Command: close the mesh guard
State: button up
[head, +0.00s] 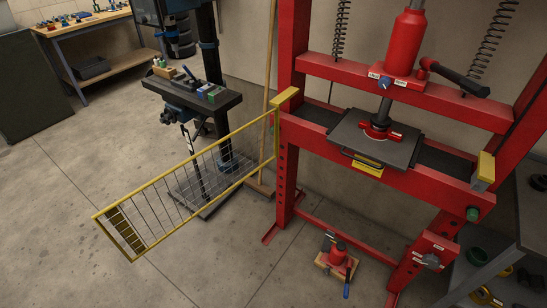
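The mesh guard (188,190) is a yellow frame with thin vertical wires. It is swung open, hinged at the left post of the red press (287,165), and sticks out to the left and towards me. Its free end (121,235) carries a panel with dark and yellow stripes. A yellow block (485,168) sits on the press's right side. The front of the press, with its dark plate (376,140) and red ram, is uncovered. My gripper is not in view.
A drill press (195,95) stands behind the guard, with a broom handle (269,80) beside it. A small red jack (337,255) sits on the floor below the press. A grey shelf (510,240) is at the right. The concrete floor (60,240) at left is clear.

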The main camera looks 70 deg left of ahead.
aim_at(111, 211)
jog(key=z, duration=1.6)
jog(key=k, duration=2.45)
jog(key=u, duration=2.65)
jog(key=i, duration=0.55)
jog(key=z, duration=0.05)
